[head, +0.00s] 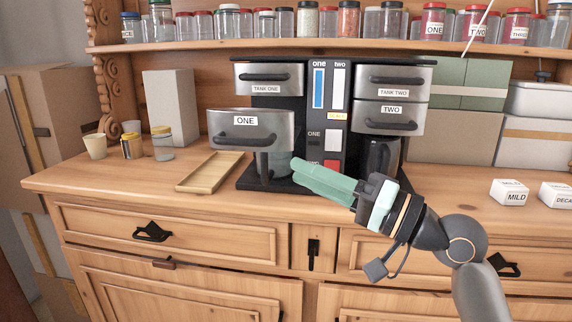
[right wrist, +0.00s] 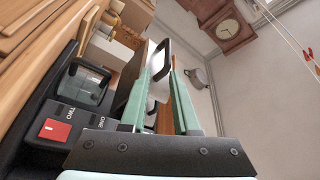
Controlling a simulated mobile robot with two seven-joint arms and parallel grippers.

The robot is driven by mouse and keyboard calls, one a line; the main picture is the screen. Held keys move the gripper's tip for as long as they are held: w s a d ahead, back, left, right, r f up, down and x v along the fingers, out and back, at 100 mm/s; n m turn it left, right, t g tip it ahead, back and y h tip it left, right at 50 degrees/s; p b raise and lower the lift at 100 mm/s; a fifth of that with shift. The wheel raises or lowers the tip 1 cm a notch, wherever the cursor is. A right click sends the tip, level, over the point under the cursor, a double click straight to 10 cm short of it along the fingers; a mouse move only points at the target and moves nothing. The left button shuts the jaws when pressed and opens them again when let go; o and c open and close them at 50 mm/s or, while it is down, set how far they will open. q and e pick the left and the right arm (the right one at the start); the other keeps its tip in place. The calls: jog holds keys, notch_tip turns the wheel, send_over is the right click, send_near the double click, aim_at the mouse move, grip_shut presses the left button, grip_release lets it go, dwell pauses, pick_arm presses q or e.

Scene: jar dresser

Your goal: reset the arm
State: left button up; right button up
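My right gripper (head: 297,170) reaches in from the lower right in the head view, its pale green fingers pointing left in front of the two-sided coffee machine (head: 326,120). In the right wrist view the fingers (right wrist: 164,70) stand apart with a gap between them, and I see nothing held. The fingertips are below and right of the pulled-out drawer marked ONE (head: 250,122). They partly cover the left bay with its glass carafe (head: 275,165), which also shows in the right wrist view (right wrist: 88,85). My left gripper is not in view.
A wooden tray (head: 210,172) lies left of the machine, near a yellow-lidded jar (head: 162,145) and a cup (head: 95,146). White boxes marked MILD (head: 510,192) and DECA (head: 556,195) sit at the right. A shelf of jars (head: 330,45) runs above. The front counter between is mostly clear.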

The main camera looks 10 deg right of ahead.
jog(key=d+f+m+h+p, duration=0.1)
jog(key=d+f+h+p, duration=0.3)
jog(key=f, duration=1)
jog(key=f+m+h+p, duration=0.1)
jog(key=f+h, duration=0.4)
jog(key=f, duration=0.9)
pick_arm(q)
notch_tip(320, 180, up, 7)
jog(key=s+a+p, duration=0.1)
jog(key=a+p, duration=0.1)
jog(key=p, duration=0.2)
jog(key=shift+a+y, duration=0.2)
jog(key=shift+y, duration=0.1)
pick_arm(e)
jog(key=s+d+f+n+g+h, duration=0.2)
jog(key=s+f+n+g+h, duration=0.1)
jog(key=s+f, duration=1.5)
jog(key=s+n+h, duration=0.1)
jog(key=s+n, duration=0.1)
jog(key=s, duration=0.1)
jog(key=shift+d+f+n, duration=0.15)
jog(key=shift+f+n, duration=0.15)
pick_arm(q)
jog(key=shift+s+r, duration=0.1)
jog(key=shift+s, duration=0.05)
pick_arm(e)
jog(key=shift+s+g, duration=0.1)
jog(key=shift+g, duration=0.2)
